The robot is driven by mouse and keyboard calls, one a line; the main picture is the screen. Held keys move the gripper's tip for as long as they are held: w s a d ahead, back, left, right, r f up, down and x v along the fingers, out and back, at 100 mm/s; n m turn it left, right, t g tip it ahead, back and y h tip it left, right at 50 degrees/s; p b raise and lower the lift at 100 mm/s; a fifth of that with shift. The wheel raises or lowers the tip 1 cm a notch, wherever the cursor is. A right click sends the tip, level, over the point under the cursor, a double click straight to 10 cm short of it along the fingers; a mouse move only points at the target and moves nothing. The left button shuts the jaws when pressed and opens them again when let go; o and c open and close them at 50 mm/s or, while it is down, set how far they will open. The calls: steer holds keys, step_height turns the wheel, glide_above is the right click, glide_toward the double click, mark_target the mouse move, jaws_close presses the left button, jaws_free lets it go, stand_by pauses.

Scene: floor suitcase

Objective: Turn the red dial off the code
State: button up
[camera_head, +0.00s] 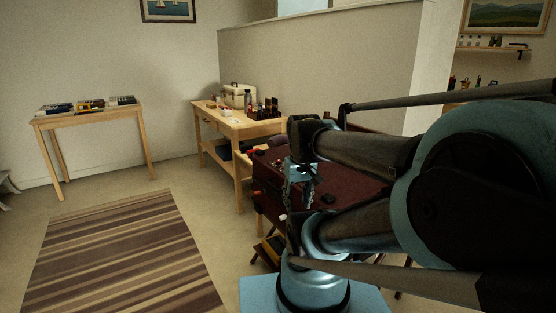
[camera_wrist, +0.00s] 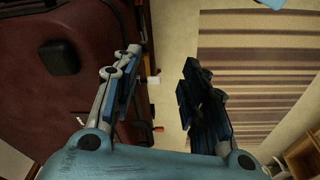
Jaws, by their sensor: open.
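A maroon suitcase (camera_head: 342,187) lies at hip height beside my arm, and it fills the left of the wrist view (camera_wrist: 60,90). A small red piece (camera_head: 256,193) sits on its side facing the rug, with another red piece (camera_head: 257,152) near its far corner. A white piece (camera_head: 283,217) is on the same side, closer to me. In the wrist view, a white piece (camera_wrist: 153,79) shows between my fingers, and a small red-orange piece (camera_wrist: 158,129) is lower down. My gripper (camera_head: 296,200) is open and points downward at the suitcase edge, with its fingers (camera_wrist: 160,70) apart.
A wooden workbench (camera_head: 240,128) with a cream case (camera_head: 238,95) and bottles stands behind the suitcase. A small table (camera_head: 90,113) with books is at the back left. A striped rug (camera_head: 125,255) lies on open floor at left.

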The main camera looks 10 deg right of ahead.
steer(key=w+r+n, duration=0.2)
steer(key=w+r, duration=0.6)
step_height(320, 180, up, 8)
steer(key=n+g, duration=0.2)
steer(key=n, duration=0.5)
glide_above(278, 162)
steer(key=w, duration=0.2)
steer(key=f, duration=1.6)
steer(key=shift+s+d+f, duration=0.15)
steer(key=shift+s+f, duration=0.1)
steer(key=shift+s, duration=0.1)
steer(key=shift+c, duration=0.5)
jaws_close()
